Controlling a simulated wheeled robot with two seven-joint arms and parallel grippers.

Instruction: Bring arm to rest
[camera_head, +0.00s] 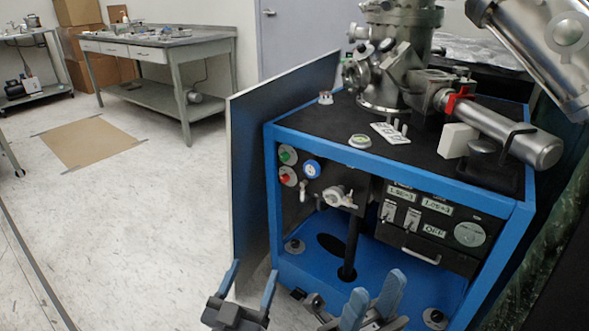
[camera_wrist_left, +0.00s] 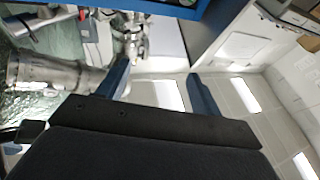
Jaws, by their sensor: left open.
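My left gripper (camera_head: 249,283) is low in the head view, in front of the blue-framed cart and the thin upright panel on its left side. Its two blue fingers are apart with nothing between them. The left wrist view also shows my left gripper (camera_wrist_left: 160,88), fingers spread and empty. My right gripper (camera_head: 373,300) is at the bottom of the head view, in front of the cart's lower part. Its fingers stand apart and no object shows between them. Most of both arms is out of the head view.
The blue-framed cart (camera_head: 278,222) carries a steel vacuum chamber (camera_head: 400,80), with valves and a control panel (camera_head: 432,225) below. The upright panel (camera_head: 245,180) stands along its left side. Clear floor (camera_head: 150,220) lies left. A workbench (camera_head: 165,43) stands at the back.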

